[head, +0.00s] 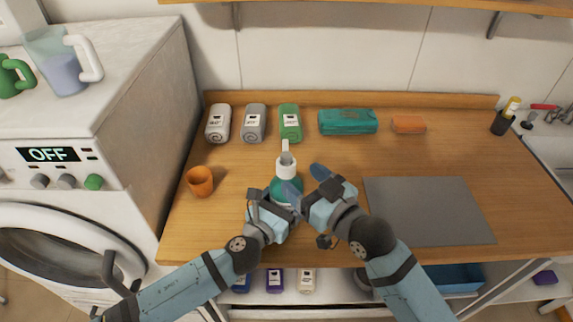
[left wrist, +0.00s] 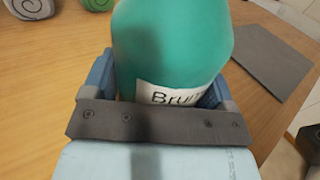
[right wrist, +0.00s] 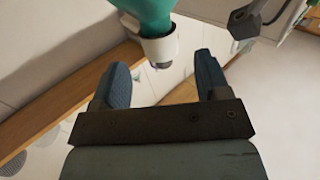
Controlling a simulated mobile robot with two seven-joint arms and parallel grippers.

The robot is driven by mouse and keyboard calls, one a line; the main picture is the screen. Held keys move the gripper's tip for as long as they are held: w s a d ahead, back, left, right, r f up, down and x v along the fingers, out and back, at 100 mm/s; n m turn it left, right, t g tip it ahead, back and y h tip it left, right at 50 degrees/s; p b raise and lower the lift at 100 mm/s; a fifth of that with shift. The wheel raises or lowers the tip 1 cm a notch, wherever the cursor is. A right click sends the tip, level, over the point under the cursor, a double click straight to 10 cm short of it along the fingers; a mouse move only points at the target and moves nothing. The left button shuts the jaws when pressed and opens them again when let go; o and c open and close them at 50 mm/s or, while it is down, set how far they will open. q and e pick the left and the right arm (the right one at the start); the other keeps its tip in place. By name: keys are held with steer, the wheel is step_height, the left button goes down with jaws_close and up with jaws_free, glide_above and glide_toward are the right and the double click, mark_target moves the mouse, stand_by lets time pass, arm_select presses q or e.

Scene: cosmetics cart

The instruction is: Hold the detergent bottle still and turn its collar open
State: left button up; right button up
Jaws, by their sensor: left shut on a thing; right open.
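The green detergent bottle (head: 281,189) stands upright on the wooden counter, with a white collar (head: 286,169) and a white pump top. My left gripper (head: 274,203) is shut on its body. In the left wrist view the green body (left wrist: 172,48) sits between the two blue fingers, above a label partly hidden by the gripper. My right gripper (head: 306,181) is open and empty, to the right of the bottle near collar height. In the right wrist view the white collar (right wrist: 160,46) lies just beyond the open fingers (right wrist: 164,80), apart from them.
An orange cup (head: 200,182) stands left of the bottle. White, grey and green containers (head: 290,122), a teal pack (head: 347,122) and an orange block (head: 408,125) line the back. A grey mat (head: 428,211) lies to the right. The washing machine (head: 80,180) bounds the left.

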mark_target(293, 172)
steer(key=x, duration=0.5)
steer(key=shift+w+a, duration=0.25)
steer(key=shift+w, duration=0.05)
steer(key=c, duration=1.2)
steer(key=shift+o, duration=0.2)
